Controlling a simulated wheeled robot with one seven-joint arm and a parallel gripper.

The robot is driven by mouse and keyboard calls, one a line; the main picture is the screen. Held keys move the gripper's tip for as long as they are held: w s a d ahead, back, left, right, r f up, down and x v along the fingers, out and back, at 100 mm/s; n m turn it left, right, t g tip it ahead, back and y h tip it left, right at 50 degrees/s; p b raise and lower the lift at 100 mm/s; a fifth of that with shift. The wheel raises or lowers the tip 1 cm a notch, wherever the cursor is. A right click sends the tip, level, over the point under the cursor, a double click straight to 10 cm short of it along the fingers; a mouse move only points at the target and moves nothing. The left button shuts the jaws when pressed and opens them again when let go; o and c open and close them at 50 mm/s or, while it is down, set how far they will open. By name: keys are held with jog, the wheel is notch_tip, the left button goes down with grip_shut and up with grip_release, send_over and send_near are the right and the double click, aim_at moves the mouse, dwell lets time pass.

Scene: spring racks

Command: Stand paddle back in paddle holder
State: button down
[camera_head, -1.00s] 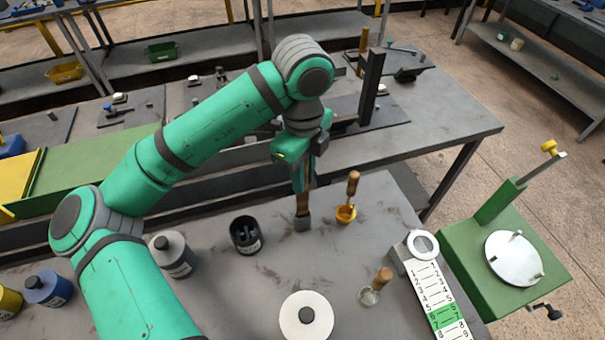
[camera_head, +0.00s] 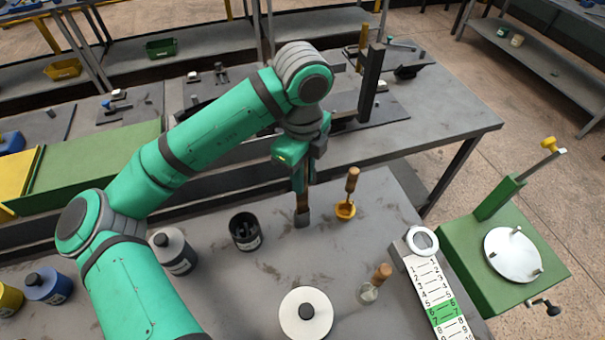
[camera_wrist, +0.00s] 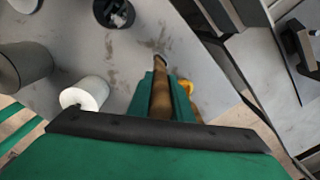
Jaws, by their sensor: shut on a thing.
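My gripper (camera_head: 303,185) is shut on the paddle (camera_head: 302,201), which has a brown wooden handle and a dark grey lower end. The paddle hangs roughly upright, pointing down over the grey bench; whether its tip touches the bench is unclear. In the wrist view, the paddle (camera_wrist: 161,96) lies between the green fingers (camera_wrist: 163,90). An open black pot (camera_head: 245,232) with a white label and dark shapes inside stands left of the paddle. It may be the paddle holder; no marking settles this. It also shows at the top of the wrist view (camera_wrist: 115,14).
A yellow cup (camera_head: 345,212) with a wooden-handled tool stands close right of the paddle. A grey jar (camera_head: 174,251), a white round-topped container (camera_head: 305,318), a small wooden-topped glass item (camera_head: 374,284) and a numbered strip (camera_head: 437,298) stand around. Bench between is clear.

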jog(key=shift+f, duration=3)
dwell(0.5)
jog(key=c, duration=1)
grip_release()
jog(key=shift+c, duration=0.2)
jog(key=shift+r, duration=0.1)
jog(key=shift+r, duration=3.35)
